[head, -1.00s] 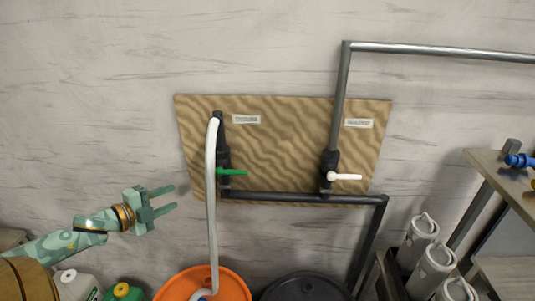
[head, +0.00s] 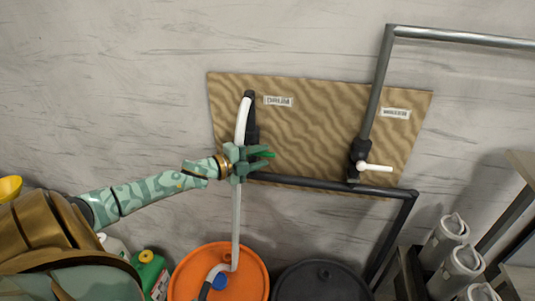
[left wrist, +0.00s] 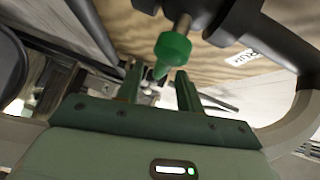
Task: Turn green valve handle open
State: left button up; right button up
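The green valve handle (head: 268,155) is on the left valve of the brown wall board (head: 310,130), mostly hidden behind my left gripper (head: 262,160) in the head view. In the left wrist view the green handle (left wrist: 172,50) shows large, its narrow end reaching down toward the gap between my two fingers. My left gripper's fingers (left wrist: 158,72) stand apart there, one on each side of the handle's end. I cannot tell whether either finger touches it. My right gripper is not in view.
A white hose (head: 237,205) hangs beside the left valve, close to my gripper, into an orange drum (head: 250,255). A dark drum (head: 322,280) stands beside it. A white handle (head: 375,167) is on the right valve. A dark pipe (head: 335,186) runs between the valves.

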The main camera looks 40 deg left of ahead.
aim_at(268, 154)
pick_arm(q)
jog(key=shift+x, duration=1.6)
jog(key=shift+s, duration=0.1)
grip_shut()
